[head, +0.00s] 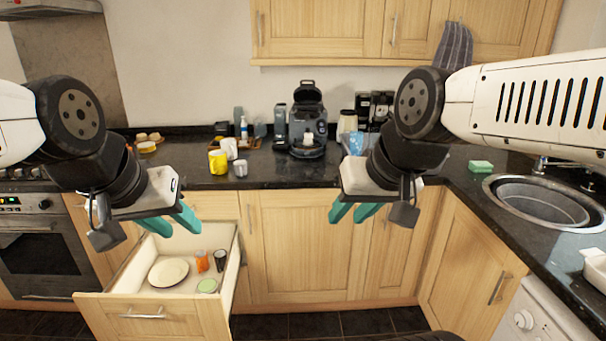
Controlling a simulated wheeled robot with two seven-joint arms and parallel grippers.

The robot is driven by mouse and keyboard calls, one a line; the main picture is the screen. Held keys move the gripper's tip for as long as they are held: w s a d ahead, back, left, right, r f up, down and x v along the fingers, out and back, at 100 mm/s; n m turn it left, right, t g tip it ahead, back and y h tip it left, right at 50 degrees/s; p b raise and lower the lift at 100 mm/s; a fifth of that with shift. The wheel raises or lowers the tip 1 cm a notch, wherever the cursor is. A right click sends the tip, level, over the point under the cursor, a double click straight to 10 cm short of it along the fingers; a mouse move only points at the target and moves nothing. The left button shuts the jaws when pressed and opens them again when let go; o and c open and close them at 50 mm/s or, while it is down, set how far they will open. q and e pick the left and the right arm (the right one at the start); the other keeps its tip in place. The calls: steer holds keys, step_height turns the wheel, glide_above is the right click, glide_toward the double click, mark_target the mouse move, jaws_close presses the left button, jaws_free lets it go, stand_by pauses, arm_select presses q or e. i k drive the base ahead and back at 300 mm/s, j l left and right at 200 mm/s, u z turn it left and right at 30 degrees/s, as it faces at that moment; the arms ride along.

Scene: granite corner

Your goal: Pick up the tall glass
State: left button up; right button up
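I cannot make out with certainty which thing is the tall glass. In the open drawer, a small dark upright cylinder (220,260), perhaps a glass, stands beside an orange container (202,261). My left gripper (172,222), with teal fingers spread apart, is empty and shows above the drawer in the picture. My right gripper (353,213) is also open and empty, in front of the closed cabinet doors to the right of the drawer. Neither gripper touches any of these things.
The drawer (147,312) also holds a cream plate (168,272) and a green round item (207,286). On the dark countertop (290,176) are a yellow mug (217,162), pale cups (230,149) and a coffee machine (307,120). A sink (541,203) is at right.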

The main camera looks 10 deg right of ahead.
mark_target(374, 133)
steer(key=z, duration=0.95)
steer(key=i+u, duration=0.15)
steer(key=i, duration=0.3)
steer(key=i+u, duration=0.15)
steer(key=i, duration=0.3)
steer(key=i+l+u, duration=0.15)
steer(key=i, duration=0.3)
steer(key=i+l+u, duration=0.15)
steer(key=i, duration=0.3)
steer(key=i+l+u, duration=0.1)
steer(key=i+l, duration=0.15)
steer(key=i, duration=0.15)
